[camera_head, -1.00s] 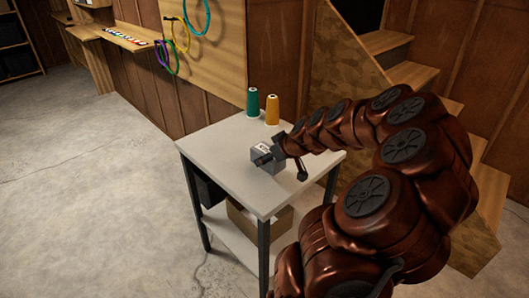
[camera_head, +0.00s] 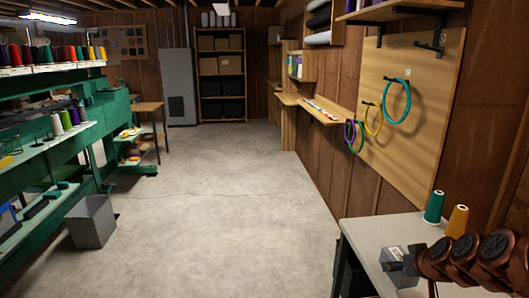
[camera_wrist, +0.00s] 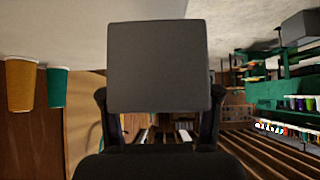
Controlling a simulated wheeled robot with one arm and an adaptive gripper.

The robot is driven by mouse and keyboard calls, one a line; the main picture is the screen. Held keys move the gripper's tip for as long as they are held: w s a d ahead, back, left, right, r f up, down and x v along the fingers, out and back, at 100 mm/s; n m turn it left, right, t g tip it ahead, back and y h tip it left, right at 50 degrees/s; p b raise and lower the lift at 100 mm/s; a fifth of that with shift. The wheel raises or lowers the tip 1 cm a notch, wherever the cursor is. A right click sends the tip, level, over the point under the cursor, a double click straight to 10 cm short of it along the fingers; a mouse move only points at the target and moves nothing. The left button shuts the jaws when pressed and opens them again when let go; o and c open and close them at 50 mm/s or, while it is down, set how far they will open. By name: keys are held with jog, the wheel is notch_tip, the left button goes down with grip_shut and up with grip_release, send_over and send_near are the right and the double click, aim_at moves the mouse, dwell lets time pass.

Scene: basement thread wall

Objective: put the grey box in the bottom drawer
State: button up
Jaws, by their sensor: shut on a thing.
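The grey box (camera_head: 391,265) is at the lower right of the head view, over the white-topped table. My gripper (camera_head: 411,262) is shut on it. In the wrist view the box (camera_wrist: 157,66) fills the upper middle, with a dark finger of my gripper (camera_wrist: 157,105) on each side. I cannot tell whether the box touches the tabletop. I cannot make out a bottom drawer in either view.
The table (camera_head: 372,232) also bears a green spool (camera_head: 434,207) and an orange spool (camera_head: 457,221). Open concrete floor (camera_head: 225,215) lies ahead. A grey bin (camera_head: 91,222) stands by green shelving at the left. A tall grey cabinet (camera_head: 177,88) stands at the back.

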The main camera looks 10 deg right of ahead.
jog(key=w+a+r, duration=0.2)
jog(key=w+a, duration=0.1)
jog(key=a, duration=0.6)
jog(key=w+a+r+p, duration=0.1)
jog(key=w+a, duration=0.1)
jog(key=a, duration=0.6)
jog(key=w+a+r, duration=0.2)
jog(key=w+a, duration=0.1)
jog(key=a, duration=0.6)
notch_tip(320, 180, up, 6)
jog(key=w+p, duration=0.2)
jog(key=p, duration=0.9)
jog(key=shift+w+d, duration=0.15)
jog(key=shift+d, duration=0.15)
jog(key=shift+f, duration=0.15)
jog(key=shift+d+f, duration=0.1)
jog(key=shift+d, duration=0.05)
